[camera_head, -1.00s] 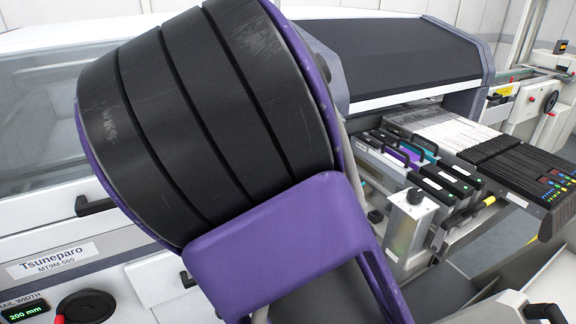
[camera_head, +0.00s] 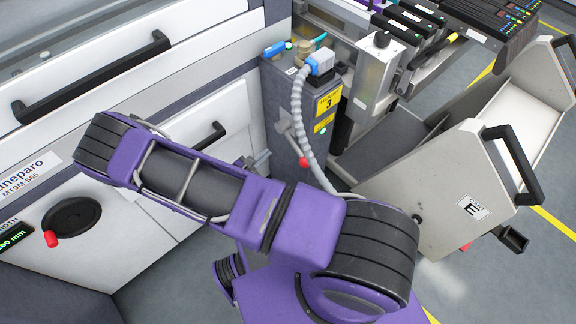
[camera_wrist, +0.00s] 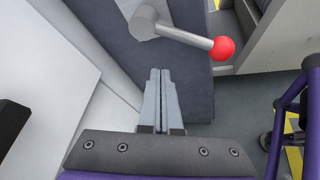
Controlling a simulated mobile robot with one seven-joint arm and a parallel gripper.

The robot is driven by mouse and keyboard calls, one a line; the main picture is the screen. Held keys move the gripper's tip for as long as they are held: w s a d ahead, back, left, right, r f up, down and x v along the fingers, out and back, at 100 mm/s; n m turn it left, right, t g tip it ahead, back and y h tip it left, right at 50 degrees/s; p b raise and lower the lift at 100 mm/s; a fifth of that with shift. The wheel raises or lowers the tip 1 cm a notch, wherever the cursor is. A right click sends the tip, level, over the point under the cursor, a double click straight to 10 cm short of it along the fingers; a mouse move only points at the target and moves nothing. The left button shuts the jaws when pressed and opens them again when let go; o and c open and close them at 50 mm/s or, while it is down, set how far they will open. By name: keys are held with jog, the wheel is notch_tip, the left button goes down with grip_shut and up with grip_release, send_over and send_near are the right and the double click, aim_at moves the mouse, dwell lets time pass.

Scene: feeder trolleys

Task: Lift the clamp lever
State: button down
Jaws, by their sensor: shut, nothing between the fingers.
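The clamp lever is a grey metal rod with a red ball end (camera_wrist: 223,48), on the dark grey face of a docking post (camera_head: 285,105). In the wrist view its hub is at the top and the rod slopes down to the right. In the head view the red ball (camera_head: 304,162) shows low on the post beside a grey hose. My gripper (camera_wrist: 160,72) is shut and empty, its tips just below and left of the lever, apart from it in the picture. In the head view my purple arm hides most of the gripper; a small grey part (camera_head: 258,162) shows left of the lever.
A white machine front with black handles (camera_head: 92,78) stands on the left. A grey trolley panel with a black handle (camera_head: 515,165) stands right of the post. A ribbed hose (camera_head: 300,110) hangs close to the lever. Open floor (camera_head: 490,285) lies at the lower right.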

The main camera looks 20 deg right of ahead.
jog(key=s+d+f+g, duration=0.1)
jog(key=s+f, duration=0.5)
jog(key=f, duration=0.1)
jog(key=shift+s+d+f+m, duration=0.2)
jog(key=shift+s+f+m, duration=0.15)
jog(key=shift+s+m, duration=0.05)
jog(key=shift+d, duration=0.1)
jog(key=b+x, duration=0.2)
jog(key=x, duration=0.8)
jog(key=r, duration=0.1)
jog(key=s+r, duration=0.1)
jog(key=d+r, duration=0.1)
jog(key=shift+s+r+p, duration=0.2)
jog(key=shift+r+p, duration=0.05)
jog(key=shift+p, duration=0.15)
jog(key=shift+r, duration=0.1)
